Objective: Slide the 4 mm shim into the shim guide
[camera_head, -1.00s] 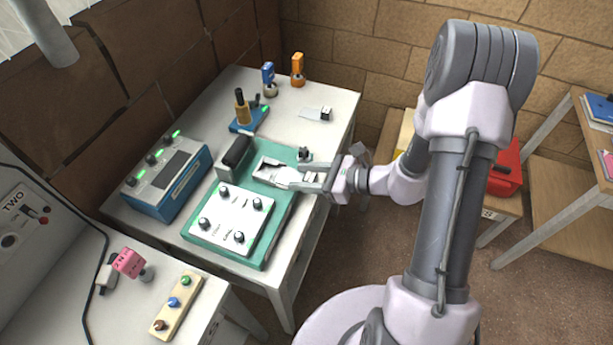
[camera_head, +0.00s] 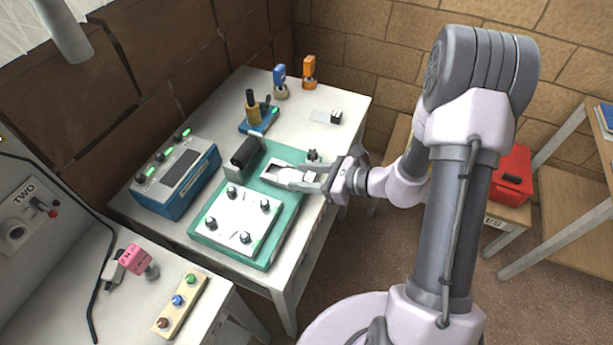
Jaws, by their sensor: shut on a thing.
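The shim guide (camera_head: 268,170) is a pale frame with a dark slot on the green board (camera_head: 253,262), beside a black cylinder. My gripper (camera_head: 289,184) is at the right side of the guide, low over the board's right edge. Its jaws are shut on a thin pale piece that I take for the 4 mm shim (camera_head: 290,175). The fingers hide most of the shim. Its front end lies at or over the guide. I cannot tell whether it is inside the slot or only above it.
A black-ended pale plate (camera_head: 325,117) lies at the back of the white table. A white knobbed panel (camera_head: 237,222) covers the board's front. A blue instrument (camera_head: 174,180) stands left. Blue (camera_head: 280,82) and orange (camera_head: 309,72) tools stand behind. A small dark knob (camera_head: 313,155) is close behind my gripper.

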